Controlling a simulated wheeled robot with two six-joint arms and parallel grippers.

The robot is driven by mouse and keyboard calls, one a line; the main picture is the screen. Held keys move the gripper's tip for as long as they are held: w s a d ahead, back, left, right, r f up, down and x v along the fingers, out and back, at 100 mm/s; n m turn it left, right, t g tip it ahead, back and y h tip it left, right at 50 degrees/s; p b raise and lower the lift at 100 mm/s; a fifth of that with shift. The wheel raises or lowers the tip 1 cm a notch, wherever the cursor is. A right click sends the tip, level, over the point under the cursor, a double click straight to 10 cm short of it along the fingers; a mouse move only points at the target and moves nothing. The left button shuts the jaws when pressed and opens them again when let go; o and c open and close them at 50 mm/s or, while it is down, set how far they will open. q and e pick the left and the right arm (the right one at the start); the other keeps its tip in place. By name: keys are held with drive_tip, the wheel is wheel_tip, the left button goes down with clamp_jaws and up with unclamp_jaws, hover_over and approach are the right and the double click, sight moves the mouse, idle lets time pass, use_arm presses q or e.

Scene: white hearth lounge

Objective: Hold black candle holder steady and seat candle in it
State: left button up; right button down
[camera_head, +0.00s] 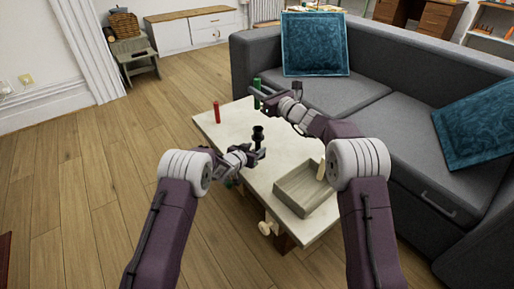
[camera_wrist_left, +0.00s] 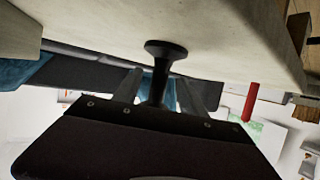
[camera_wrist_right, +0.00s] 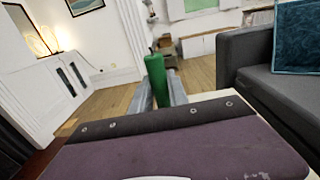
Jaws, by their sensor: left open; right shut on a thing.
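The black candle holder (camera_head: 258,134) stands on the pale table (camera_head: 226,128). My left gripper (camera_head: 252,157) is open at it. In the left wrist view the holder's dark stem (camera_wrist_left: 160,76) stands between the two spread fingers (camera_wrist_left: 160,92); I cannot tell whether either touches it. My right gripper (camera_head: 262,96) is shut on a green candle (camera_head: 257,88), upright beyond the holder near the table's far end. The green candle also shows between the fingers in the right wrist view (camera_wrist_right: 156,80). Its lower end is hidden there. A red candle (camera_head: 217,112) stands at the table's left edge.
A wooden tray (camera_head: 288,198) with a pale upright piece (camera_head: 320,171) at its edge sits on the table's near right part. A grey sofa (camera_head: 400,125) with teal cushions (camera_head: 316,45) borders the table's right side. Wood floor lies open at left.

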sight(257, 147)
use_arm(q)
drive_tip(key=shift+x, duration=1.65)
drive_tip(key=shift+c, duration=0.3)
clamp_jaws()
